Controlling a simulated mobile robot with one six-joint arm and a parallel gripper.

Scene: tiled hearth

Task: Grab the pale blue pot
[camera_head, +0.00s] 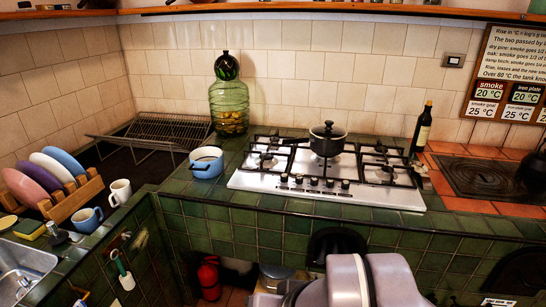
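The pale blue pot (206,163) stands upright on the green tiled counter, just left of the gas hob. Part of my own arm shows at the bottom centre, in front of the counter and well to the right of the pot. My gripper itself is not in view. Nothing covers the pot.
A black lidded pan (326,141) sits on the white gas hob (318,195). A large green glass jar (229,103) stands behind the pot. A wire rack (165,130), two mugs and a plate rack (68,200) are to the left. A dark bottle (422,129) stands right of the hob.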

